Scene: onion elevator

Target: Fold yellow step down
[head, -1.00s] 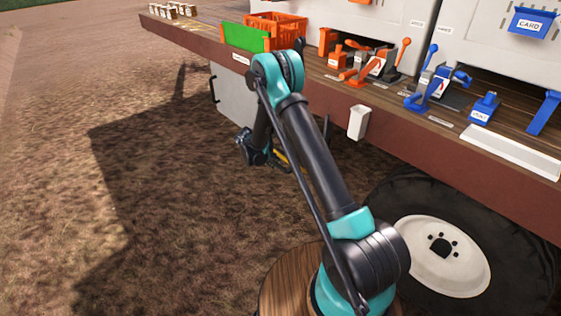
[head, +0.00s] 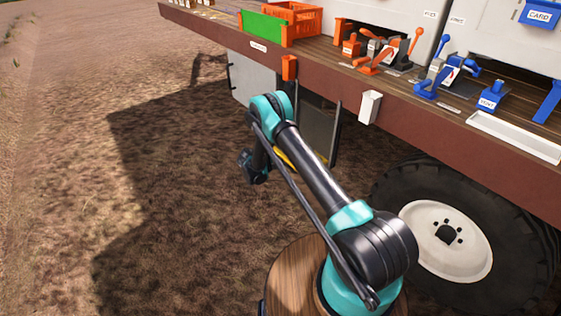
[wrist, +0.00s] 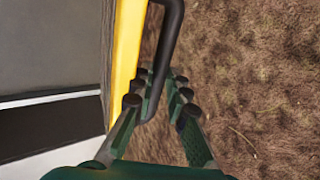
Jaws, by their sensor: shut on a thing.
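The yellow step (wrist: 127,45) shows in the wrist view as an upright yellow strip left of centre, with a black bar handle (wrist: 172,38) along its right side. My gripper (wrist: 159,100) has its dark green fingers on both sides of the handle's lower end and is shut on it. In the head view only a small yellow piece of the step (head: 286,159) shows behind my arm, below the platform. My gripper (head: 250,172) is low there, mostly dark against the ground, and its fingers cannot be made out.
A grey box (head: 252,79) hangs under the brown platform edge (head: 330,74). A dark framed opening (head: 318,128) is right of my arm. A large wheel (head: 445,245) stands at the right. Orange and blue levers stand on the platform. Open soil lies to the left.

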